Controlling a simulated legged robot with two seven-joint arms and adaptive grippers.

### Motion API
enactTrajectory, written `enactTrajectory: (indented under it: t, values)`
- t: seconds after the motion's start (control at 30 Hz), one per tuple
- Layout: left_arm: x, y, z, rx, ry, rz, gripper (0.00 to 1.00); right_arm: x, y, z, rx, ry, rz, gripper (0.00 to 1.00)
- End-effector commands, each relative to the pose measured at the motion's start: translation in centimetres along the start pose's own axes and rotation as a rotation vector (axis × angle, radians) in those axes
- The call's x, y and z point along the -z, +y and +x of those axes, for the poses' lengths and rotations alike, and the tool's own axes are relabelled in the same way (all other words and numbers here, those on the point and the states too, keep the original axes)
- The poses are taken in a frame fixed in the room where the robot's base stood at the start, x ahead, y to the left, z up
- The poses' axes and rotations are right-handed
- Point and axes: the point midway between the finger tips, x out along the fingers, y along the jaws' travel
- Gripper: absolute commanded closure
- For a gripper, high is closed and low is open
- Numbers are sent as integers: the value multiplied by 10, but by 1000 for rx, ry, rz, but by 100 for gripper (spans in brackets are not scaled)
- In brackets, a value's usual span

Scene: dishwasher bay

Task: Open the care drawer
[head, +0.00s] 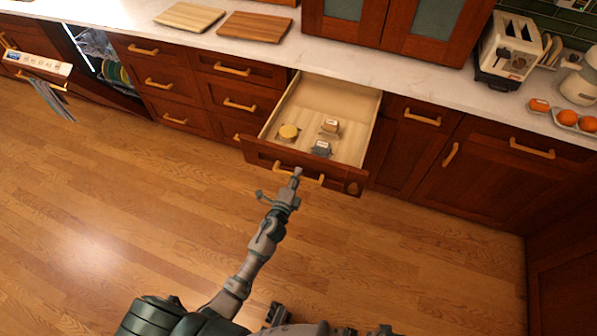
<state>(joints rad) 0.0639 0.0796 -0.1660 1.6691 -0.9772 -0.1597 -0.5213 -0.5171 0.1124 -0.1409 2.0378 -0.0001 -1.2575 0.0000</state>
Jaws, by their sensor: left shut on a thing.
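The drawer (262,155) is pulled out from the cabinet row below the counter, and its inside shows. It holds a round yellow-topped item (288,132), a small brown-and-white box (330,126) and a small grey item (321,147). A brass bar handle (312,180) is on its dark red wood front. My left gripper (297,174) is at this handle, shut on it near its middle. The fingertips are small in the picture. My right gripper does not show.
Shut drawers stand left of the open drawer, and shut cupboards stand right of it. A dishwasher (95,62) is open at the far left. Cutting boards (254,26), a toaster (510,50) and oranges (567,117) are on the counter. The wood floor (130,200) in front is clear.

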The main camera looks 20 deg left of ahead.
Motion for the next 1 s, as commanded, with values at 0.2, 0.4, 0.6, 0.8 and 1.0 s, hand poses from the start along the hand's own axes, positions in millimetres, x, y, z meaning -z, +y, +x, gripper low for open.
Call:
enactTrajectory:
  t: [0.2, 0.4, 0.6, 0.8, 1.0]
  values:
    - [0, 5, -7, -10, -2, -1, 100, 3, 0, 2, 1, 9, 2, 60]
    - [0, 5, -7, -9, -2, 0, 100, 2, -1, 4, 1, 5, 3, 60]
    - [0, 5, -7, -10, -1, 0, 80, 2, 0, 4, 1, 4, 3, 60]
    - [0, 3, -7, -6, -1, 0, 58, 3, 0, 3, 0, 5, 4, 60]
    - [0, 1, -7, -2, -1, 0, 58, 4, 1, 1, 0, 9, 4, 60]
